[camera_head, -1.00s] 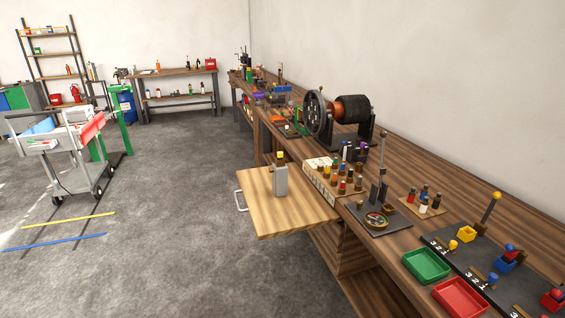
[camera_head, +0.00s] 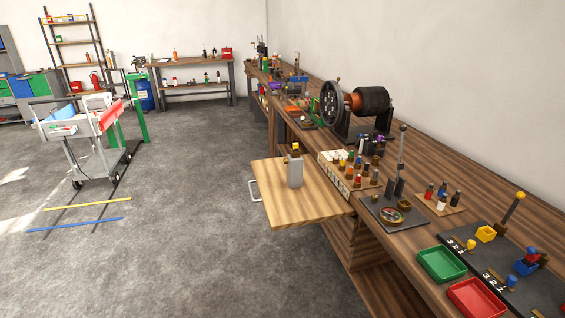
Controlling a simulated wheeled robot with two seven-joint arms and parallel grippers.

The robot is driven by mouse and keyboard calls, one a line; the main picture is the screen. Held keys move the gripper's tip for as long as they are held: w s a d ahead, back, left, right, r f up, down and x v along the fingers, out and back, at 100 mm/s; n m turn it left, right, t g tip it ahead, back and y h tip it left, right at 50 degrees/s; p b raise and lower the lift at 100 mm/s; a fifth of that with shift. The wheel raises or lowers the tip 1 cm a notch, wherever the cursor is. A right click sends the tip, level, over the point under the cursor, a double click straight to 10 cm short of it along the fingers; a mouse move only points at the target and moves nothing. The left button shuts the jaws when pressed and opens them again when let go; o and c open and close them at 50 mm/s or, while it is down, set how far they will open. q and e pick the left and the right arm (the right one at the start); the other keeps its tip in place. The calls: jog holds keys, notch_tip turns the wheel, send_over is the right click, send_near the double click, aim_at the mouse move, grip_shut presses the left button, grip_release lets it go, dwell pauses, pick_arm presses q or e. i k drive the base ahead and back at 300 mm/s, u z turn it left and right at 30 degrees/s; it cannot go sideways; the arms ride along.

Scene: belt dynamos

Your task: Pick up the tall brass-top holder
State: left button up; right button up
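No holder can be identified for certain as the tall brass-top one. A grey upright block (camera_head: 295,171) with a dark neck and a yellow top stands on the pull-out wooden board. A rack (camera_head: 345,178) on the bench beside the board carries several small holders with coloured tops, too small to tell brass from other colours. A second small wooden rack (camera_head: 427,204) holds several dark, red and white pieces. Neither of my grippers shows in this view.
The pull-out board (camera_head: 275,205) juts left from the long bench. Green (camera_head: 441,265) and red (camera_head: 475,297) trays lie at the bench's near edge. A belt machine (camera_head: 357,108) stands farther back. The grey floor on the left is open up to a cart (camera_head: 82,140).

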aim_at(294, 168)
jog(key=u, duration=0.2)
jog(key=i, duration=1.35)
jog(key=z, duration=0.45)
